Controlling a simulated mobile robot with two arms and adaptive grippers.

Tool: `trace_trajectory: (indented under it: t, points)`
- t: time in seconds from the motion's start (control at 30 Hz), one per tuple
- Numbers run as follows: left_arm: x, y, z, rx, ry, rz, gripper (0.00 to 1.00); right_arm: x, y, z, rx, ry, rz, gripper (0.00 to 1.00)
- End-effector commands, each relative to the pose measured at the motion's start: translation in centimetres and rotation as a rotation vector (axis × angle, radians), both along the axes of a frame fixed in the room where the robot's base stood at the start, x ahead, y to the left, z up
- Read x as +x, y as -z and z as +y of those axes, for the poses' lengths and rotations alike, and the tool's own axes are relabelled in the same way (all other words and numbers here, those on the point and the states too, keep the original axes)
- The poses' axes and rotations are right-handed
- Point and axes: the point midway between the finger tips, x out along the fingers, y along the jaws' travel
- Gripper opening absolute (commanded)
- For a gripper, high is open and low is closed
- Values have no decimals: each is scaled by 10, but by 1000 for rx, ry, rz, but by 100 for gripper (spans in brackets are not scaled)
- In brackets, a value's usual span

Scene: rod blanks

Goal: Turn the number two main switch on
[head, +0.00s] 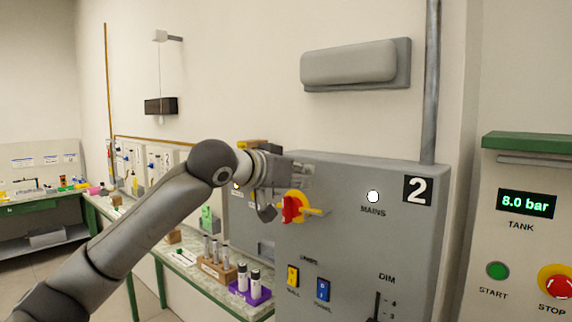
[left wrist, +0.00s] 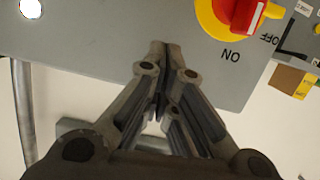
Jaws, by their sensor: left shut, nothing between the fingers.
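The number two panel (head: 350,240) is a grey box with a "2" plate. Its main switch (head: 293,207) has a red handle on a yellow disc. In the left wrist view the switch (left wrist: 232,14) is partly cut off at the top, with "ON" and "OFF" printed beside it. I cannot tell for sure which mark the handle points to. A round white lamp (head: 373,196) sits above the word "MAINS". My left gripper (head: 306,170) is shut and empty, just above the switch in the head view; its fingertips (left wrist: 160,47) look apart from the handle.
Yellow (head: 293,276) and blue (head: 323,290) switches and a DIM slider (head: 376,306) are lower on the panel. A bench at left holds a wooden rack (head: 216,269) and a purple holder (head: 250,291). A tank panel (head: 525,245) stands at right.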

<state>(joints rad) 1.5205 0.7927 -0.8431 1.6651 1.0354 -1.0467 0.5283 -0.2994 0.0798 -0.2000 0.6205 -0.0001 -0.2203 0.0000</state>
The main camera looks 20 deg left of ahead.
Motion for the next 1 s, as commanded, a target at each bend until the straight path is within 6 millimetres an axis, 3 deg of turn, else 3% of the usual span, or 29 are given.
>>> trace_trajectory:
  t: [0.07,0.2,0.33,0.77,1.0]
  points:
    - [15,0,-6,0,1,3,0,0,-12,0,0,0,0,31]
    - [13,26,-6,2,-1,4,0,0,-15,0,0,0,1,31]
    - [12,38,-7,0,-2,1,0,-1,-18,0,0,0,2,31]
    - [12,44,-8,0,-1,-1,0,-1,-18,0,0,0,1,31]
    - [10,58,-12,94,1,-34,0,-1,-15,0,0,0,1,31]
